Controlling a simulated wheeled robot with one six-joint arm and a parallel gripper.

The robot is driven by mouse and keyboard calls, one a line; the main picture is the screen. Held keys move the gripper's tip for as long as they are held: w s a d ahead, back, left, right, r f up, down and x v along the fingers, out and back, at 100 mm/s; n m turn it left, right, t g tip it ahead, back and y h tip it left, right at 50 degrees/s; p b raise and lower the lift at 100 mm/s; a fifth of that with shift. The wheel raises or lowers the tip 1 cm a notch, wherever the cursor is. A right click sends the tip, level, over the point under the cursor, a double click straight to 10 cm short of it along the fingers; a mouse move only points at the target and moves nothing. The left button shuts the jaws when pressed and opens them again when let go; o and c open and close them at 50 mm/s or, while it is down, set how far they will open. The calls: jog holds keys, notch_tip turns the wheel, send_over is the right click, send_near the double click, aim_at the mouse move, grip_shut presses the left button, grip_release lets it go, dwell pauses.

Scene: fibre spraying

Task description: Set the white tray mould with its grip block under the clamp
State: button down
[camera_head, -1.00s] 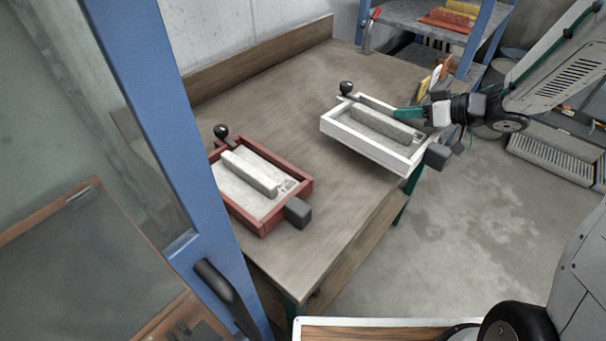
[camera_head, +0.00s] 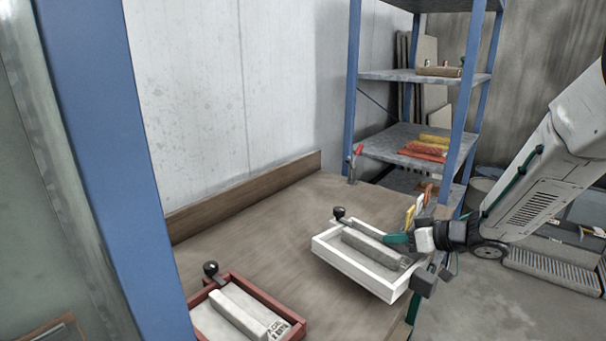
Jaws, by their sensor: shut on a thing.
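The white tray mould (camera_head: 352,270) is at the right edge of the brown table, with a grey bar (camera_head: 372,246) lying inside. A black ball knob (camera_head: 339,212) stands at its far left corner, and a dark grey block (camera_head: 423,284) sticks out at its right end. My gripper (camera_head: 402,241) is shut at the tray's right side, its green-tipped fingers by the bar's end. The exact contact is too small to tell, as is whether the tray touches the table. A red-handled upright tool, probably the clamp (camera_head: 354,163), stands at the table's far end.
A red tray mould (camera_head: 285,308) with a similar bar and knob sits at the table's near left. A blue post (camera_head: 100,150) blocks the left foreground. A blue-framed shelf (camera_head: 412,142) stands behind the table. The table middle (camera_head: 262,240) is clear.

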jog(key=w+m+t+h, duration=0.1)
jog(key=w+d+m+t+h, duration=0.1)
jog(key=w, duration=0.1)
jog(key=w+d+m+t+h, duration=0.1)
jog(key=m, duration=0.1)
jog(key=shift+w+d+h, duration=0.1)
jog(key=shift+w+h, duration=0.05)
jog(key=shift+h, duration=0.15)
jog(key=shift+w+d+f+m+t+h, duration=0.25)
jog(key=shift+d+m+h, duration=0.2)
jog(key=shift+m+h, duration=0.15)
jog(key=shift+w+d+f+m+t+h, duration=0.15)
jog(key=shift+d+f+m+t+h, duration=0.1)
jog(key=shift+d+m+h, duration=0.25)
jog(key=shift+a, duration=0.1)
